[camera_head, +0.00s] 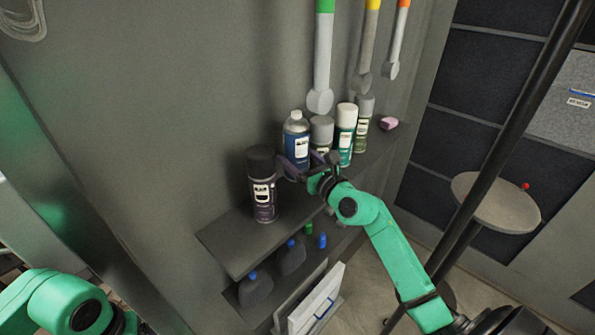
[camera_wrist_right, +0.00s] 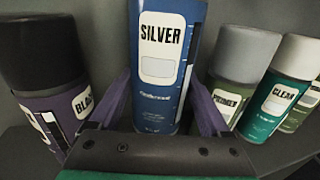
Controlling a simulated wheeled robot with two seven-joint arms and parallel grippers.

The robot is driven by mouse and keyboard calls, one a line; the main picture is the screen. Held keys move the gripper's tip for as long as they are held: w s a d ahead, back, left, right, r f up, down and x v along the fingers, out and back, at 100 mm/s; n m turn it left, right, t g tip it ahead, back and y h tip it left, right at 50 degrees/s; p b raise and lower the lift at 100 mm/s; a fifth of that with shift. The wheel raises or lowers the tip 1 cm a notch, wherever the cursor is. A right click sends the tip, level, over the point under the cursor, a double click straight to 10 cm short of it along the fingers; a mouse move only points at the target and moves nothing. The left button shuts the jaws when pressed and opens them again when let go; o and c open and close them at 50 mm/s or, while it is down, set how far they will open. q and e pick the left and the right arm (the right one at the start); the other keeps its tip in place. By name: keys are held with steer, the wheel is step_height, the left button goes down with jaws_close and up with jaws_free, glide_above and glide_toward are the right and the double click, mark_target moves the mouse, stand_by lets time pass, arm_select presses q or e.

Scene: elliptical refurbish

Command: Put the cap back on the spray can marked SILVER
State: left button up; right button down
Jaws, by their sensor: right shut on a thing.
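The blue SILVER spray can (camera_head: 297,146) stands upright on the upper shelf, its grey shoulder and small white nozzle bare. In the right wrist view the SILVER can (camera_wrist_right: 165,60) is between the purple fingers, its top out of frame. My right gripper (camera_head: 298,165) is shut on the can's lower body, which appears to rest on the shelf. I cannot make out a loose cap for it. My left arm shows at the lower left of the head view; its gripper is out of frame.
A black-capped can (camera_head: 263,190) stands left of it. To the right are a grey-capped PRIMER can (camera_wrist_right: 232,85), a white-capped CLEAR can (camera_head: 345,133) and another grey-capped can (camera_head: 363,122). A pink object (camera_head: 388,123) lies at the shelf's far end. Dark bottles (camera_head: 256,290) sit below.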

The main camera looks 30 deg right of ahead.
step_height(320, 180, down, 2)
steer(key=shift+s+d+f, duration=0.1)
steer(key=shift+f, duration=0.1)
step_height(320, 180, down, 4)
steer(key=b, duration=0.3)
steer(key=shift+d+f, duration=0.1)
steer(key=shift+f, duration=0.2)
steer(key=shift+w, duration=0.2)
steer(key=shift+f, duration=0.2)
jaws_free()
steer(key=shift+s, duration=0.1)
steer(key=shift+r, duration=0.1)
steer(key=shift+s, duration=0.1)
